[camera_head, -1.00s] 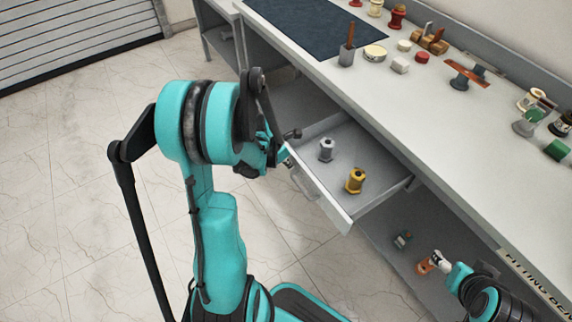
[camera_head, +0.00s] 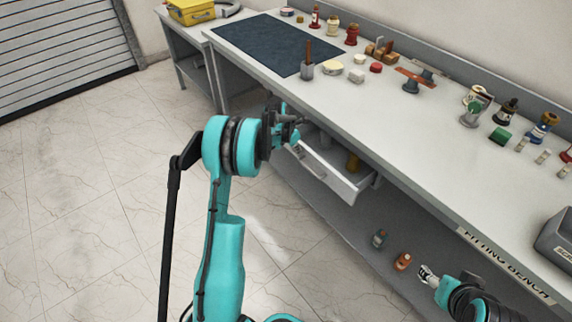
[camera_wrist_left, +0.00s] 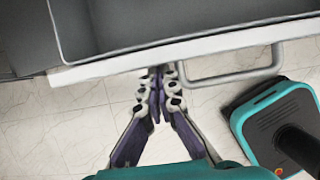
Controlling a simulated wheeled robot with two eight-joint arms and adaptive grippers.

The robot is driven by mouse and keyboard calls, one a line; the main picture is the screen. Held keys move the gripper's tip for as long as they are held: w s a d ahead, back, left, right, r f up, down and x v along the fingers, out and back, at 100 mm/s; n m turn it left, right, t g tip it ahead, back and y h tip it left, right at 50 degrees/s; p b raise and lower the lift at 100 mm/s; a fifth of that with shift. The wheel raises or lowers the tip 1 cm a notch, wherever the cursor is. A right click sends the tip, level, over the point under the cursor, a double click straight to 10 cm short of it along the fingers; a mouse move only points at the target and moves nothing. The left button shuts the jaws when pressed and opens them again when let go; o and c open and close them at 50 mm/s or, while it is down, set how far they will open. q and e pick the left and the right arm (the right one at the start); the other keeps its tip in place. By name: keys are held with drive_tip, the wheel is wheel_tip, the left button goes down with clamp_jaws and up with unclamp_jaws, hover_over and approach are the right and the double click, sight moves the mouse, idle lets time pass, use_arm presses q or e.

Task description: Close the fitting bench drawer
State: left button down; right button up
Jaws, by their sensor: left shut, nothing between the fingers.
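The drawer (camera_head: 325,171) under the bench is partly open, with its pale front facing the floor side. My left gripper (camera_head: 297,121) is at the left end of the drawer front. In the left wrist view its fingertips (camera_wrist_left: 160,72) are together, empty, and at the front's edge beside the handle; exact contact is unclear. My right gripper (camera_head: 427,274) is low at the bench's front, too small to judge.
The fitting bench top (camera_head: 400,130) holds a dark mat (camera_head: 262,45), a grey cup (camera_head: 307,70) and several small parts. The tiled floor (camera_head: 110,210) is clear at left.

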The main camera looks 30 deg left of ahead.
use_arm(q)
drive_tip(key=w+d, duration=0.1)
drive_tip(key=w, duration=0.2)
drive_tip(key=w+d, duration=0.2)
drive_tip(key=w, duration=0.2)
drive_tip(key=w+d+p, duration=0.1)
drive_tip(key=w, duration=0.3)
drive_tip(key=shift+d, duration=0.15)
drive_tip(key=shift+w, duration=0.15)
drive_tip(key=shift+r, duration=0.1)
